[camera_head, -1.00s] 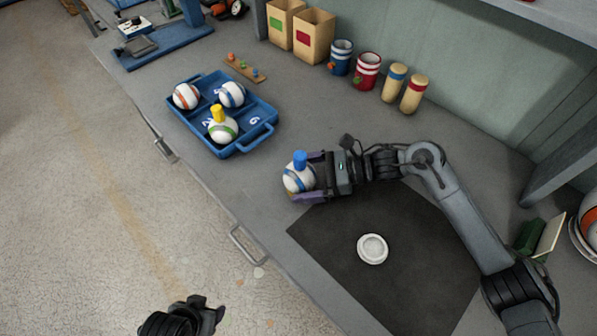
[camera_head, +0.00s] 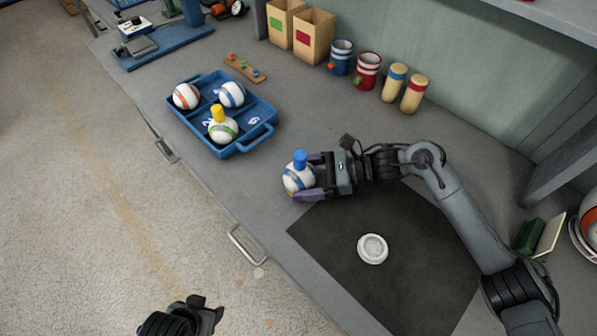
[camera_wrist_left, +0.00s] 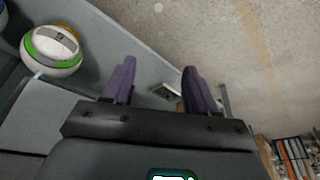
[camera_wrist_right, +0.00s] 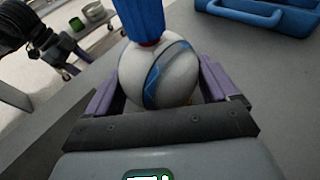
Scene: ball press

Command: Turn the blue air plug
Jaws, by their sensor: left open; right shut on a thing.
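The blue air plug (camera_head: 300,157) stands on top of a white ball with a blue stripe (camera_head: 294,180). My right gripper (camera_head: 305,181) is shut on this ball, with its purple fingers on both sides of it. In the right wrist view the blue plug (camera_wrist_right: 139,18) rises from the top of the ball (camera_wrist_right: 158,75), and its upper end is cut off. My left gripper (camera_wrist_left: 158,78) is open and empty. In the head view only part of the left gripper shows at the bottom, over the floor and away from the ball.
A blue tray (camera_head: 258,140) holds several balls, one with a yellow plug (camera_head: 217,114). A dark mat (camera_head: 340,270) with a white round ring (camera_head: 373,249) lies in front of my right arm. Boxes, mugs and wooden cylinders (camera_head: 394,82) stand along the wall.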

